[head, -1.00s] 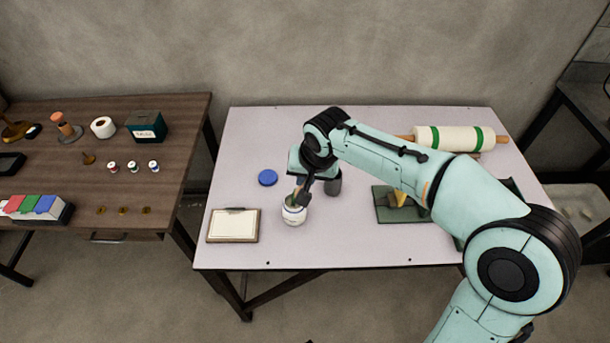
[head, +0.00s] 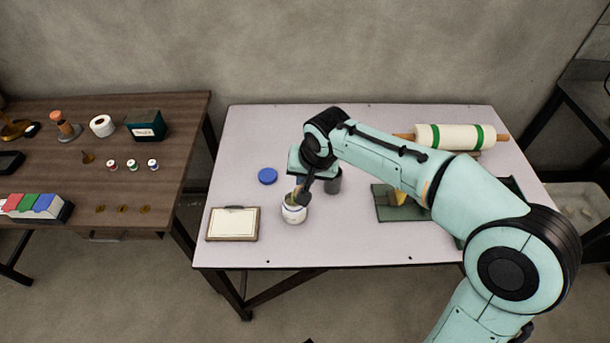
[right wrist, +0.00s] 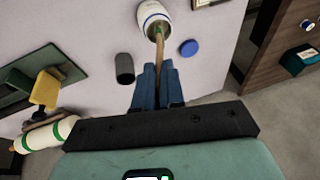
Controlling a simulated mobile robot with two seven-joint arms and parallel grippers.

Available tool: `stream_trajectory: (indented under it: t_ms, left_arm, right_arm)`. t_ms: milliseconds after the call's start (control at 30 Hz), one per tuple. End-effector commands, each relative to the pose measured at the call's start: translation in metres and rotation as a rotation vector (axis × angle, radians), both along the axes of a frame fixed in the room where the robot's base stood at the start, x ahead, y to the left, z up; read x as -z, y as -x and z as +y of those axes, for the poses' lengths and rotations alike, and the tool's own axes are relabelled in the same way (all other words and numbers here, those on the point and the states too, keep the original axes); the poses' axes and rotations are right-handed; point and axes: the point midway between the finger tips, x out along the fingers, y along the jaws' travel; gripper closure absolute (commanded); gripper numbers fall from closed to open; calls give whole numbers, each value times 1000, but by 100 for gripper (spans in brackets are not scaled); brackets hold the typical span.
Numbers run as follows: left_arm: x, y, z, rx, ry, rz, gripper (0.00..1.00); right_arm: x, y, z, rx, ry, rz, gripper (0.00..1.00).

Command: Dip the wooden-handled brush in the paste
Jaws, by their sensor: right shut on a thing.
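The paste jar (head: 294,213) is white and stands open on the pale table, left of its middle. It also shows at the top of the right wrist view (right wrist: 154,18). My right gripper (head: 301,194) is just above the jar. In the right wrist view its blue fingers (right wrist: 158,90) are shut on the wooden brush handle (right wrist: 160,52). The handle runs from the fingers to the jar's mouth, and its far end is inside the rim. The bristles are hidden, so I cannot tell how deep they sit. My left gripper is not in view.
A blue lid (head: 268,176) lies behind the jar. A dark cup (head: 333,182) stands close to its right. A clipboard (head: 233,224) lies to its left. A green mat (head: 386,206) with a yellow thing and a rolling pin (head: 455,138) are further right.

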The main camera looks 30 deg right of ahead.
Motion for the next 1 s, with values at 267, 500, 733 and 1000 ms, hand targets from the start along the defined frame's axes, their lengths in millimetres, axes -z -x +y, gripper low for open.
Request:
stream_trajectory:
  t_ms: [267, 500, 733, 1000]
  left_arm:
    - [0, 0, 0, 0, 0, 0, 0]
    - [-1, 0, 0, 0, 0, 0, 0]
    - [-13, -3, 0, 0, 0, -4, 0]
    - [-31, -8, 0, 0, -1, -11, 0]
  right_arm:
    - [2, 0, 0, 0, 0, 4, 100]
    - [1, 0, 0, 0, -1, 4, 100]
    - [-16, 0, 0, 0, 0, 1, 100]
    - [-38, 0, 0, 0, 0, 0, 100]
